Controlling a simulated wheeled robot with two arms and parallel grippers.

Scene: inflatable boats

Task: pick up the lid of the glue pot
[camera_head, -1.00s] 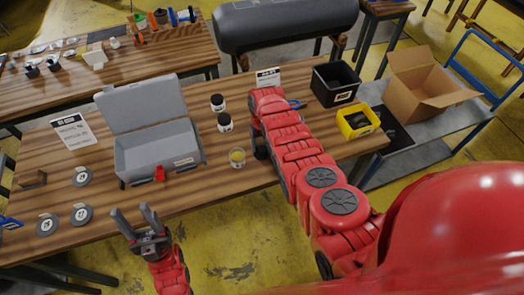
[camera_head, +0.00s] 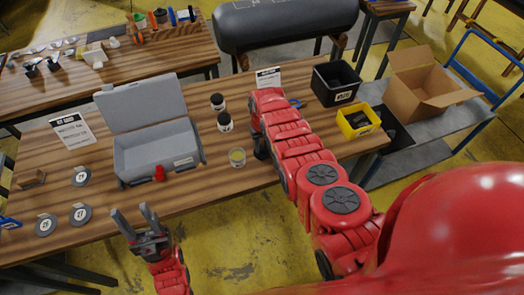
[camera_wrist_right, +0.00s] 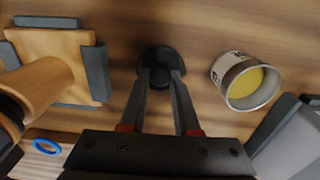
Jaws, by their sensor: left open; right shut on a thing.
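The glue pot (camera_head: 237,157) is a small open pot with yellow glue inside, standing near the front of the table. In the right wrist view the pot (camera_wrist_right: 243,82) is to the right of my right gripper (camera_wrist_right: 161,72). That gripper is shut on the lid (camera_wrist_right: 158,55), a round black disc with its fingertips at it. I cannot tell whether the lid is clear of the table. In the head view my right arm and hand mostly hide this spot. My left gripper (camera_head: 136,220) is open and empty in front of the table's edge.
A black bin (camera_head: 335,84) and a yellow bin (camera_head: 357,121) stand at the right. Grey discs (camera_head: 80,215) and a sign (camera_head: 73,131) are at the left.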

